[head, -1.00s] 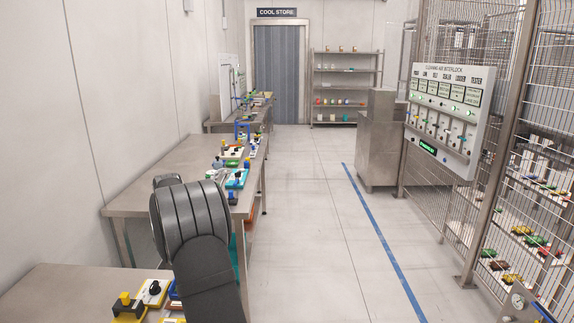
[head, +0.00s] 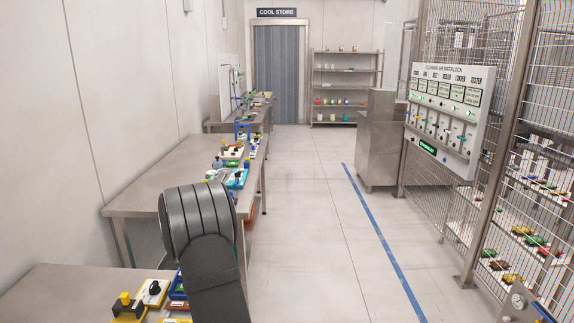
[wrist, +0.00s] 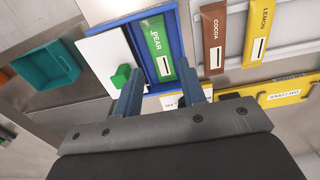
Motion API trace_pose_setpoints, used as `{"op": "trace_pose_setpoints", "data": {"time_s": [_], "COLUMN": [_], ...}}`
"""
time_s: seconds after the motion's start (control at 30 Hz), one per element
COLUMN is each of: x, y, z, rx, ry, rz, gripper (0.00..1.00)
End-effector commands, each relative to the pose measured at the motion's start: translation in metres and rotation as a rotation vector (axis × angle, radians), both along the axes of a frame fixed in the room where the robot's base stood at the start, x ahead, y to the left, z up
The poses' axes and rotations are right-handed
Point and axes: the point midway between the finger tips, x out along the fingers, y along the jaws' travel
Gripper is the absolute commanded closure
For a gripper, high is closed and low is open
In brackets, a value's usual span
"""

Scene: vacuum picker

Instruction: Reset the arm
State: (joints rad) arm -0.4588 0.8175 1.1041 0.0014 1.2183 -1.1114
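In the wrist view my gripper (wrist: 162,80) has its two blue-grey fingers spread apart with nothing held between them. Beyond the fingertips is a blue tray (wrist: 173,48) with a green packet marked PEAR (wrist: 158,50) in it. A white plate with a green knob (wrist: 121,76) is beside the left finger. In the head view my dark arm (head: 205,240) rises over the near bench, and my gripper is not visible there.
The wrist view also shows a brown COCOA packet (wrist: 214,38), a yellow LEMON packet (wrist: 259,30), a yellow box (wrist: 287,92) and a teal bin (wrist: 46,66). In the head view, benches line the left wall, a lever panel (head: 447,120) hangs on the mesh fence, and the floor aisle (head: 315,220) is clear.

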Motion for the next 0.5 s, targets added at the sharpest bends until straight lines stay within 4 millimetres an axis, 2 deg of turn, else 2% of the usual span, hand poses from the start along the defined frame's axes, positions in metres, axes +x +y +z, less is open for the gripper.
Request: {"op": "trace_pose_setpoints", "data": {"time_s": [0.5], "x": [-0.005], "y": [-0.09], "z": [0.054], "rx": [0.0], "ry": [-0.001], "rz": [-0.002], "gripper": [0.63]}}
